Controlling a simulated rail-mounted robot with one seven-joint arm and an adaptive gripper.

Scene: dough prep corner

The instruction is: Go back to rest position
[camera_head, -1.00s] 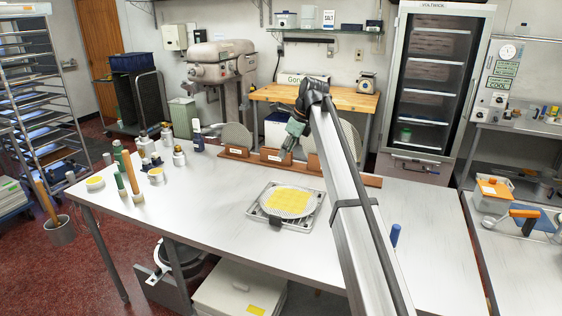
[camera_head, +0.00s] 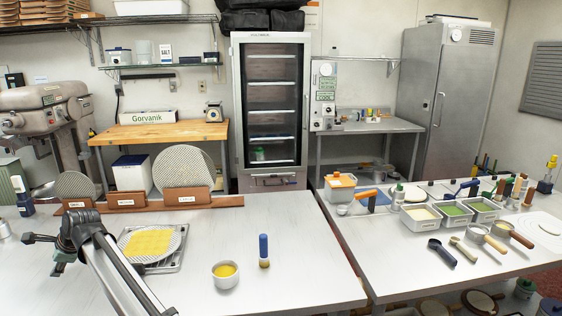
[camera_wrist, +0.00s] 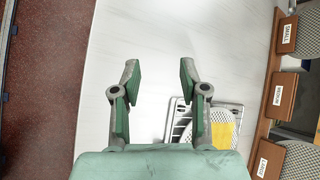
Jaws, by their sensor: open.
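My gripper (camera_wrist: 160,75) is open and empty in the wrist view, its two green-padded fingers spread above the bare pale tabletop. In the head view my gripper (camera_head: 42,250) is at the lower left, above the steel table (camera_head: 300,225) and left of a round perforated disc (camera_head: 129,243) bearing a yellow sheet (camera_head: 152,243). The disc lies on a square metal tray (camera_head: 172,263). The tray's rim also shows in the wrist view (camera_wrist: 234,108), to the right of and below the fingertips.
Discs stand in brown holders (camera_head: 180,199) along the back edge. A second table (camera_head: 400,280) at right holds containers and utensils. The table's middle front is clear.

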